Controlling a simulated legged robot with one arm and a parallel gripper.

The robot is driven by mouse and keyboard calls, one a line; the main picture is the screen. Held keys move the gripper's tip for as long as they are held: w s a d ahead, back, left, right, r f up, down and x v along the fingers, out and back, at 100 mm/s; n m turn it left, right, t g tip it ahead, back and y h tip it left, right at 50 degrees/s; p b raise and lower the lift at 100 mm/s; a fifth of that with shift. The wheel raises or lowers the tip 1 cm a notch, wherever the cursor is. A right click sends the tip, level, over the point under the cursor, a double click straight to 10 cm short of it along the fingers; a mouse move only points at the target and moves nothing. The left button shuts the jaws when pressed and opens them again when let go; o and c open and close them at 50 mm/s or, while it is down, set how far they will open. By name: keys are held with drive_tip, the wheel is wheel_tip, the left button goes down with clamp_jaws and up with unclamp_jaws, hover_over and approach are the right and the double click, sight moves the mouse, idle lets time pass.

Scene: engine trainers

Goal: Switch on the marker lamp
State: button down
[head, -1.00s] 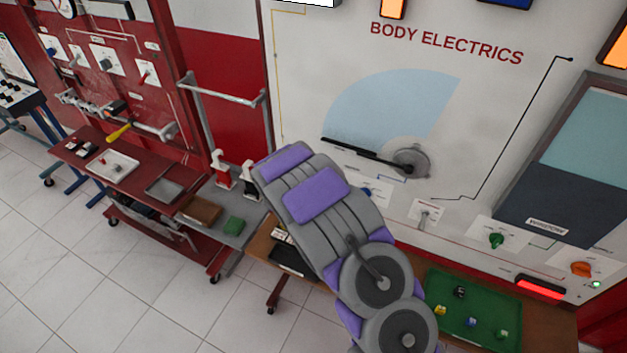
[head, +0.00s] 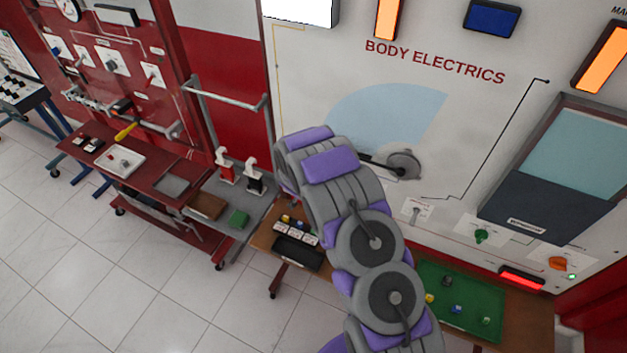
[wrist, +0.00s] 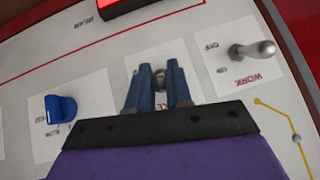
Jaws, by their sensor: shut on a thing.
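In the wrist view, my gripper (wrist: 160,85) has its two blue fingers on either side of a small grey lever (wrist: 159,74) on a white plate, and is shut on it. The plate's red label is mostly hidden by the fingers. In the head view my own arm hides the gripper and this plate. No lamp is plainly named as the marker lamp. An orange lit lamp (head: 603,57) at the top right sits under a cut-off label starting "MA".
Beside the lever are a blue knob (wrist: 60,109) on the left and a silver "WORK" toggle (wrist: 252,50) on the right. A red lit strip (head: 521,278) glows low on the board.

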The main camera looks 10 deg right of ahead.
drive_tip(key=shift+w+r, duration=0.1)
drive_tip(key=shift+r, duration=0.05)
drive_tip(key=c, duration=1.1)
unclamp_jaws()
drive_tip(key=shift+o, duration=0.2)
drive_tip(key=shift+a, duration=0.1)
drive_tip(key=v, duration=1.7)
drive_tip(key=shift+a, duration=0.1)
